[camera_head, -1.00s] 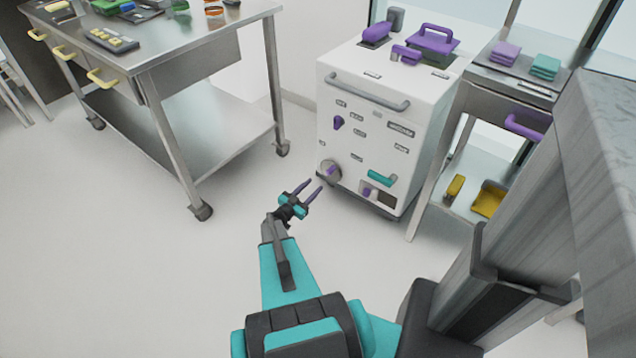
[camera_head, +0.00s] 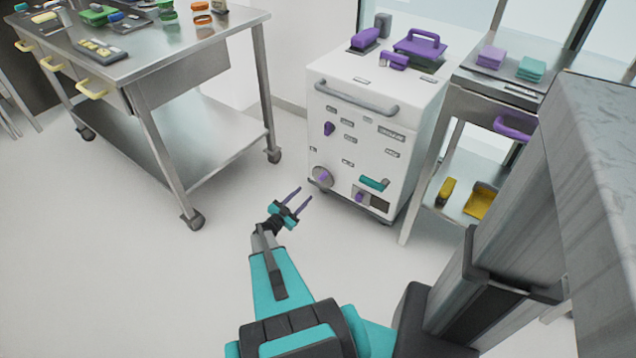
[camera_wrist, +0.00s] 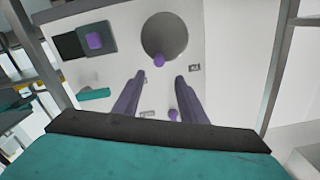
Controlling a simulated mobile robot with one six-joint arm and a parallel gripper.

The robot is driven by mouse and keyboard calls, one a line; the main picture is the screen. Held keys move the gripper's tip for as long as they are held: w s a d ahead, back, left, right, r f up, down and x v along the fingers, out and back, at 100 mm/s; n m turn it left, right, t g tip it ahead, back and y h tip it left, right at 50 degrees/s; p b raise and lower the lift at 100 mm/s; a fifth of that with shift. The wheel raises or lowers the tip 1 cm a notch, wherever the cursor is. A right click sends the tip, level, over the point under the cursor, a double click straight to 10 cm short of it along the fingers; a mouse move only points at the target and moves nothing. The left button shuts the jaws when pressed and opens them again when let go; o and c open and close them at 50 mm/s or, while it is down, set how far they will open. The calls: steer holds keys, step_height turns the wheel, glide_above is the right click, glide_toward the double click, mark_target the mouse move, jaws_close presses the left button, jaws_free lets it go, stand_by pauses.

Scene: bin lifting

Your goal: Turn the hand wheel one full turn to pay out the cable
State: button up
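The hand wheel (camera_head: 316,181) is a round grey disc with a purple handle, low on the left of the white cabinet's front (camera_head: 350,160). In the wrist view the wheel (camera_wrist: 164,30) is at top centre, with its purple knob (camera_wrist: 159,60) at its lower edge. My gripper (camera_head: 305,193) is open and empty, its two purple fingers pointing toward the cabinet, just below and left of the wheel in the head view. In the wrist view the gap between the fingertips (camera_wrist: 160,76) lines up under the knob, apart from it. I see no cable.
The cabinet also carries a grey bar handle (camera_head: 355,99), a purple knob (camera_head: 329,128) and a teal lever (camera_head: 373,183). A steel table (camera_head: 210,50) on wheels stands left, a shelved steel cart (camera_head: 500,90) right. The floor (camera_head: 130,260) to the left is clear.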

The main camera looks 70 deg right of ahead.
mark_target(320, 180)
steer(key=m+b, duration=0.4)
steer(key=m, duration=0.4)
steer(key=m+b, duration=0.5)
steer(key=m, duration=0.3)
steer(key=m+b, duration=0.5)
steer(key=m, duration=0.3)
steer(key=shift+s+a+f, duration=0.1)
steer(key=shift+a+f, duration=0.1)
steer(key=shift+f, duration=0.05)
steer(key=shift+d, duration=0.1)
steer(key=b+x, duration=0.3)
steer(key=x, duration=1)
steer(key=shift+s+d, duration=0.15)
steer(key=shift+d, duration=0.15)
